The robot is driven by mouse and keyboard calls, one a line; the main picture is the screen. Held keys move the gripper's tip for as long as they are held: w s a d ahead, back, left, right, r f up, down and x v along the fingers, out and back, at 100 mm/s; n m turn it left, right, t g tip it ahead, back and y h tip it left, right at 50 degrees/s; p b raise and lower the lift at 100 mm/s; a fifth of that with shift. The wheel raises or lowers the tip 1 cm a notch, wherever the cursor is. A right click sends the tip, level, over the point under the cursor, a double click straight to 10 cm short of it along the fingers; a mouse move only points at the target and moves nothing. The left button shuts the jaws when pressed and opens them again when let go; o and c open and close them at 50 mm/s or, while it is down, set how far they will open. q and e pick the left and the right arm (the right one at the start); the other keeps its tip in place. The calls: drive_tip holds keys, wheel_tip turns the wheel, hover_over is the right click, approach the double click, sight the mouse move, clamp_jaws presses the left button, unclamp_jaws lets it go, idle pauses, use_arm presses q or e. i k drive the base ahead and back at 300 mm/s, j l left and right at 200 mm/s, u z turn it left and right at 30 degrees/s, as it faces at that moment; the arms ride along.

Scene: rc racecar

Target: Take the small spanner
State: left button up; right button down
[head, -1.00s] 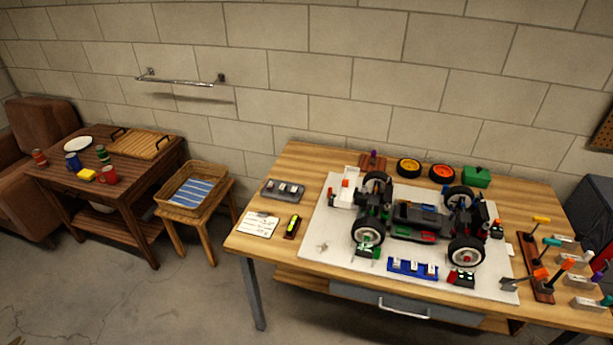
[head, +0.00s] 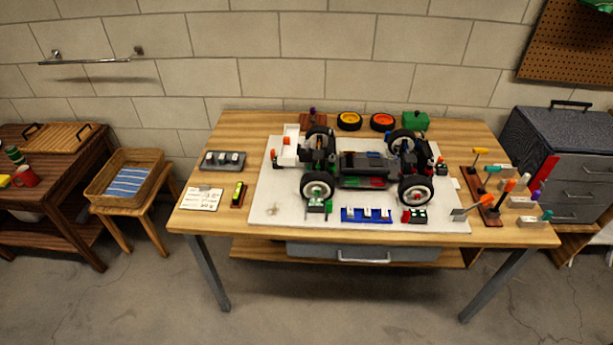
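No gripper of mine is in the head view. On the right part of the workbench (head: 225,145) stands a dark red-brown tool rack (head: 487,211) with several coloured-handled tools in or beside it. A tool with an orange end and a grey flat part (head: 460,213) leans at its front left. A yellow-handled tool (head: 482,151) and a teal-handled tool (head: 491,169) are further back. Several pale blocks with coloured handles (head: 528,202) stand to the right. The tools are too small to tell which is the small spanner.
An RC car chassis (head: 365,162) sits on a white mat (head: 262,195) mid-bench. Spare wheels (head: 349,121) and a green box (head: 415,120) lie behind it. A grey drawer cabinet (head: 545,140) stands right; a stool with a basket (head: 127,180) stands left. Floor in front is clear.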

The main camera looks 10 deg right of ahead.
sight(511, 185)
drive_tip(key=z, duration=1.75)
